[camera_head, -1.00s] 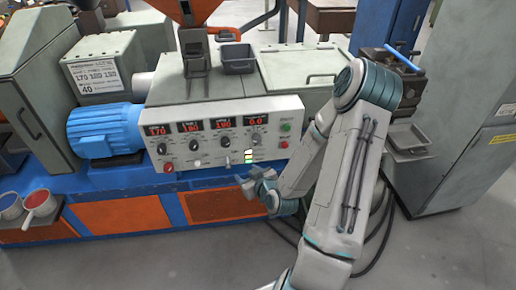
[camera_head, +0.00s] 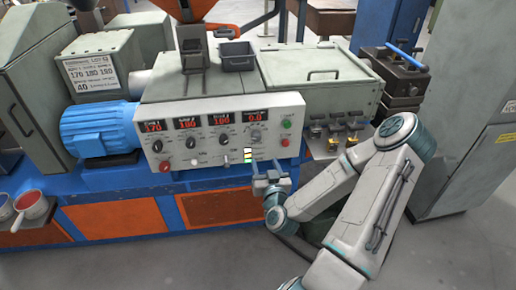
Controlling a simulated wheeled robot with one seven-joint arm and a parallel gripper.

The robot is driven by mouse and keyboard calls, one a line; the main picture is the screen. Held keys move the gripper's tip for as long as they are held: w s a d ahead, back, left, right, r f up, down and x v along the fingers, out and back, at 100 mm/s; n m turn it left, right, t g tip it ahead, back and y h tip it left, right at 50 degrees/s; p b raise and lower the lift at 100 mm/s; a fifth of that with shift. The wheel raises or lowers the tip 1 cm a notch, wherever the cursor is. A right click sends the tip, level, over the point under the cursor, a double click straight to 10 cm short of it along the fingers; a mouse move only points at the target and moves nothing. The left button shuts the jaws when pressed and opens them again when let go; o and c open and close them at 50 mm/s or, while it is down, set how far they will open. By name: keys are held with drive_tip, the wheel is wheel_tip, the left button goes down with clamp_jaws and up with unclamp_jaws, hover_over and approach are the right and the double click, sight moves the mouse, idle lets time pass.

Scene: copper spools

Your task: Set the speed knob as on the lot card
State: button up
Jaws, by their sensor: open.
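The speed knob (camera_head: 256,135) is the rightmost large dial on the white control panel (camera_head: 175,168), under a red display (camera_head: 254,117) that reads 0.0. The lot card (camera_head: 92,74) is on the grey box at left; it shows 170 180 180 and, at the bottom, 40. The other displays appear to read 170, 180 and 180. My gripper (camera_head: 266,165) is open and empty, with its two fingers pointing up, just in front of the panel's lower edge and below the speed knob. It does not touch the knob.
A green button (camera_head: 286,124) and a red button (camera_head: 284,142) sit right of the knob. Small switches and a lit stack (camera_head: 248,155) are below it. Metal parts (camera_head: 335,132) lie on a shelf at right. A blue motor (camera_head: 98,130) stands at left.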

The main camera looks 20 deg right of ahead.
sight(257, 139)
drive_tip(key=b+x, duration=0.7)
drive_tip(key=x, duration=0.5)
idle(0.4)
drive_tip(key=shift+a, duration=0.1)
drive_tip(key=c, duration=1)
